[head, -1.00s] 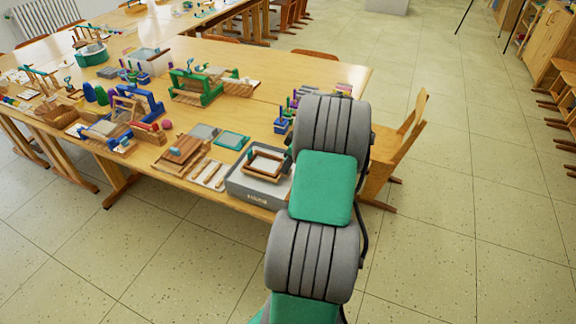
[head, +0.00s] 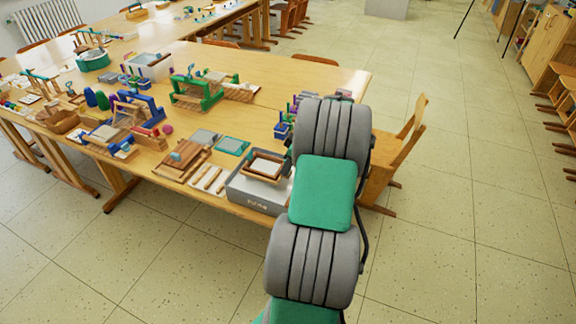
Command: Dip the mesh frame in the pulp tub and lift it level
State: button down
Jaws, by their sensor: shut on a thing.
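The grey pulp tub (head: 256,203) stands on the near right edge of the table. The wooden mesh frame (head: 261,179), with a pale mesh, is at the tub's opening, over its back part. It looks roughly level; I cannot tell whether it touches the pulp. My gripper (head: 287,165) shows only as a small dark part at the frame's right side and is shut on the frame. My arm hides most of the gripper and the tub's right end.
Pale wooden strips (head: 207,179) and a wooden board (head: 183,160) lie left of the tub. A teal-edged screen (head: 233,146) lies behind it. Small blue containers (head: 283,130) stand behind my arm. A wooden chair (head: 402,145) is to the right. Open floor lies in front.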

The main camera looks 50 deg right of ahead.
dwell(0.4)
jog(key=shift+r+p, duration=1.55)
jog(key=shift+r, duration=1)
